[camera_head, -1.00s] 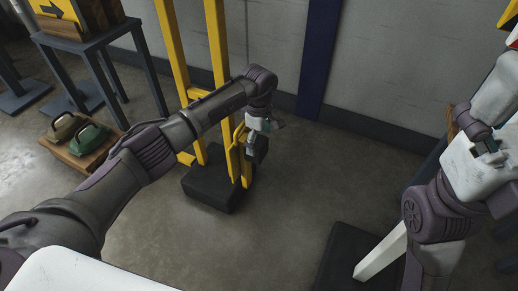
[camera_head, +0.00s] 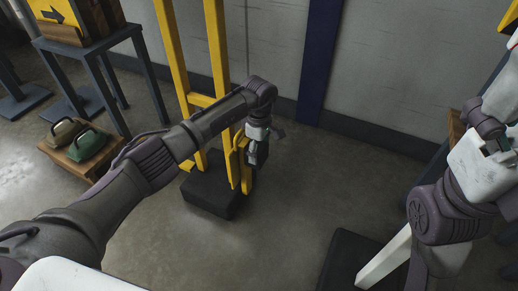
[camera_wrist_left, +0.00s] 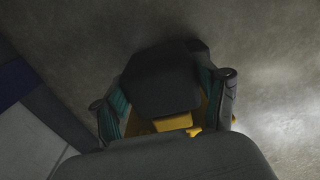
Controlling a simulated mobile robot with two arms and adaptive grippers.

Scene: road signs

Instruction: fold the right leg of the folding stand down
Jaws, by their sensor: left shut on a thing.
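The yellow folding stand (camera_head: 216,50) stands upright at the left of centre in the head view, on a black base block (camera_head: 210,198). Its right leg (camera_head: 238,152) is a short yellow piece beside the right post, low down. My left gripper (camera_head: 256,153) is shut on this leg from above. In the left wrist view, my left gripper's fingers (camera_wrist_left: 163,95) lie on both sides of a dark block (camera_wrist_left: 162,80) and a yellow part (camera_wrist_left: 174,122). The exact contact is dark and partly hidden. My right arm is at the right edge; its gripper's state is unclear.
A dark table (camera_head: 85,42) with a yellow arrow sign (camera_head: 50,12) stands at upper left. A low wooden platform (camera_head: 75,162) holds two iron-like objects. A white post on a dark base (camera_head: 345,262) is at lower right. Floor between the stand and that base is clear.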

